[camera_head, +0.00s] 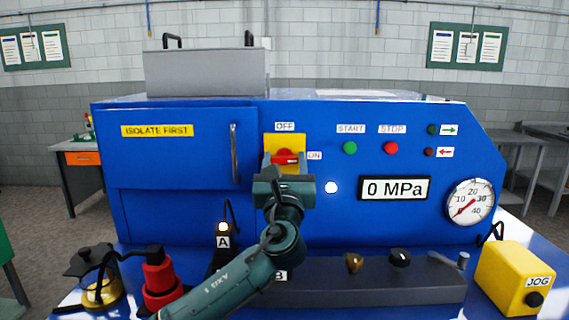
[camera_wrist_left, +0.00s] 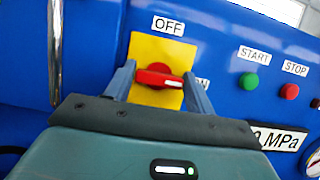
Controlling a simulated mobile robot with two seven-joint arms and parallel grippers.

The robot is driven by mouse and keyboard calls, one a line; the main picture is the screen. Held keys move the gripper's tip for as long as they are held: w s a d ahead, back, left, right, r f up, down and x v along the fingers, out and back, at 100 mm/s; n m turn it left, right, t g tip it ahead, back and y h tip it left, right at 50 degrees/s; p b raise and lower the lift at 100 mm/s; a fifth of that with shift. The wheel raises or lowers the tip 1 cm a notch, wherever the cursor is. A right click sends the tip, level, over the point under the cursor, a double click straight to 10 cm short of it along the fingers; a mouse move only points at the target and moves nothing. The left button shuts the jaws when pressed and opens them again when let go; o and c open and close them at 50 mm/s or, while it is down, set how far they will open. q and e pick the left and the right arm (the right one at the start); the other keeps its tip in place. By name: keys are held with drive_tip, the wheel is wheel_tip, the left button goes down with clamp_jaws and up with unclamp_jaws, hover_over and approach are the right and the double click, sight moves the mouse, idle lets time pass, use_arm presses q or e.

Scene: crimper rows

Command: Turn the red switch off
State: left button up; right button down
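The red switch (camera_head: 285,157) sits on a yellow plate (camera_head: 285,139) on the blue machine front. Its handle lies about level, toward the ON label (camera_head: 315,155); the OFF label (camera_head: 285,126) is above the plate. In the left wrist view the red switch (camera_wrist_left: 158,76) shows between my two fingers. My left gripper (camera_head: 285,163) is in front of the switch, open, with one finger on each side of the handle. I cannot tell whether the fingertips touch it. My right gripper is not in view.
A vertical door handle (camera_head: 235,152) stands left of the switch. The green START button (camera_head: 350,147), red STOP button (camera_head: 391,148) and a 0 MPa display (camera_head: 394,188) are to the right. A grey ledge with knobs (camera_head: 400,258) runs below.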

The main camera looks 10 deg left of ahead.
use_arm(q)
drive_tip(key=c, duration=0.5)
